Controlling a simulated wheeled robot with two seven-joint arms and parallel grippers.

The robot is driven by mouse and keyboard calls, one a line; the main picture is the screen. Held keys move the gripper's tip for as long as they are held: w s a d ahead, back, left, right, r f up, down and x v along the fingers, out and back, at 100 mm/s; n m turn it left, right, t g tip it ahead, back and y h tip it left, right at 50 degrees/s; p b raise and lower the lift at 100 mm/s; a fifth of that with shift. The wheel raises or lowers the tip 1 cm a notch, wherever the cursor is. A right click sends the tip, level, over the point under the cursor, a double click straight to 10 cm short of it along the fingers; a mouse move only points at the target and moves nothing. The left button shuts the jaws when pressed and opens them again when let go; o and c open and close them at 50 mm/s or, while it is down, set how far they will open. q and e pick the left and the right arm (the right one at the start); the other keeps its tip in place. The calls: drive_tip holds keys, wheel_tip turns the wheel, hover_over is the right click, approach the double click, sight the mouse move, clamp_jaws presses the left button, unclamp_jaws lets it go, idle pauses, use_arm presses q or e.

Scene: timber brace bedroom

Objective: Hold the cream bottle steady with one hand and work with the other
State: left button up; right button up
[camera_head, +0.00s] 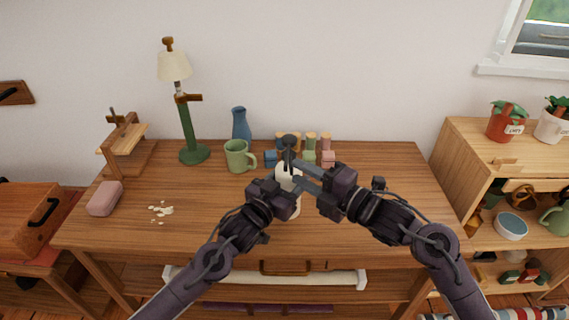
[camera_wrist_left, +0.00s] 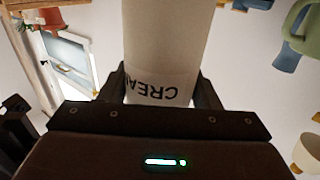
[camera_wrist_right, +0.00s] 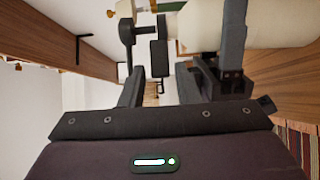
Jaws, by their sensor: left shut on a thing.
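The cream bottle (camera_head: 287,172) is a white cylinder with a dark pump top (camera_head: 290,146), upright over the middle of the desk. In the left wrist view its label side (camera_wrist_left: 165,60) reads "CREA", with the rest hidden. My left gripper (camera_head: 285,188) is shut on the bottle's body, one finger on each side. My right gripper (camera_head: 297,172) is beside the bottle's upper part, to the right of the pump. In the right wrist view its fingers (camera_wrist_right: 158,88) are apart with nothing clearly gripped; the pump top (camera_wrist_right: 127,32) lies just beyond them.
A green mug (camera_head: 237,157), a blue vase (camera_head: 241,124), a lamp (camera_head: 187,125) and several small colored blocks stand behind the bottle. A pink block (camera_head: 105,198) and white crumbs (camera_head: 160,210) lie at the left.

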sight(290, 160)
drive_tip(key=x, duration=0.5)
drive_tip(key=shift+w+a, duration=0.15)
drive_tip(key=shift+a, duration=0.05)
clamp_jaws()
